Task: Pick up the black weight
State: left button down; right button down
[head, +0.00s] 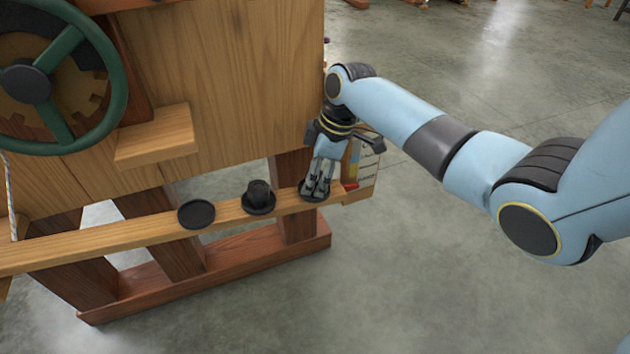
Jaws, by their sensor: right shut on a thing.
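My right gripper (317,186) points down at the right end of the wooden rail, shut on a dark thing at the rightmost black disc (314,199). The fingers hide most of what they hold; it appears to be a black weight, and I cannot tell whether it is clear of the disc. Another black weight (258,191), short and knob-like, stands upright on the middle black disc. The left black disc (196,214) is flat and bare. My left gripper is not in view.
The wooden rail (110,240) runs along the front of a wooden stand. A green handwheel (70,115) and a small wooden shelf (156,136) are at upper left. A printed card (363,172) is right of my gripper. The floor at right is clear.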

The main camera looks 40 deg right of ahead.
notch_tip(320, 180, up, 10)
jog(key=p, duration=0.3)
jog(key=shift+r+p, duration=0.15)
jog(key=shift+p, duration=0.15)
